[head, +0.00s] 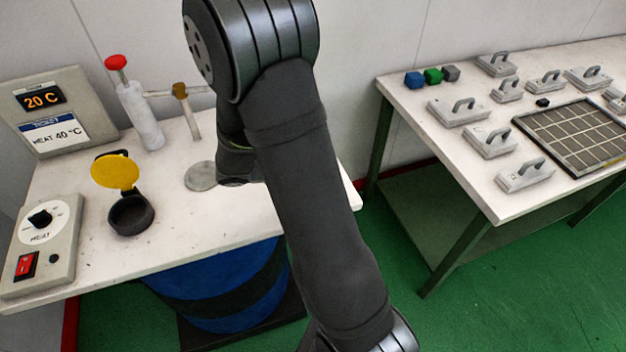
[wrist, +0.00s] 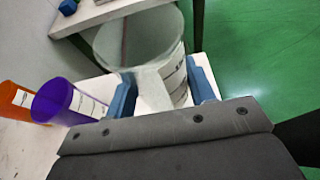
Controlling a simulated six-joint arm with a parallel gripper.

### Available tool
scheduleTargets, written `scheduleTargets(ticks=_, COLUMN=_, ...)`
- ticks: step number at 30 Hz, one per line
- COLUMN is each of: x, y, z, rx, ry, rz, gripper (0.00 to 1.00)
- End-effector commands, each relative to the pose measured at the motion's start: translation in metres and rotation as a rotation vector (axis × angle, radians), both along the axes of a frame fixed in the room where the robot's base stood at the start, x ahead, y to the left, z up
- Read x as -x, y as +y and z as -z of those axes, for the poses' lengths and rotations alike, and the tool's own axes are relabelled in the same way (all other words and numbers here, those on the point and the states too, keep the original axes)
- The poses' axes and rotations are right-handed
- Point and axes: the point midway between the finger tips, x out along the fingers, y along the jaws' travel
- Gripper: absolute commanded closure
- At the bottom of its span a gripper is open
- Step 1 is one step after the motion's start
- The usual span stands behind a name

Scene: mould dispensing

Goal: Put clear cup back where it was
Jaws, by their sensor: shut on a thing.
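The clear cup (wrist: 135,42), with a label on its side, is between the blue fingers of my gripper (wrist: 162,86) in the wrist view. My gripper is shut on it, and its round rim faces the camera. A pale strip, perhaps its handle or part of its wall, shows between the fingers. In the head view my arm hides the cup and the gripper. Whether the cup touches the white table (wrist: 95,88) cannot be told.
A purple cup (wrist: 62,102) and an orange cup (wrist: 18,100) stand left of the clear cup. In the head view, a round grey plate (head: 200,176), a black pot with yellow lid (head: 131,215) and a red-topped bottle (head: 140,115) are on the left table.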

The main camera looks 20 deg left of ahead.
Motion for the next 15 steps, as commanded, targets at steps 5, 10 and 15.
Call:
scheduleTargets(ticks=5, x=0.001, y=0.011, z=0.008, rx=0.0, ry=0.0, rz=0.001, gripper=0.75)
scheduleTargets(ticks=10, x=0.001, y=0.012, z=0.019, rx=0.003, ry=0.002, rz=0.001, gripper=0.75)
scheduleTargets(ticks=15, x=0.001, y=0.012, z=0.041, rx=0.003, ry=0.001, rz=0.001, gripper=0.75)
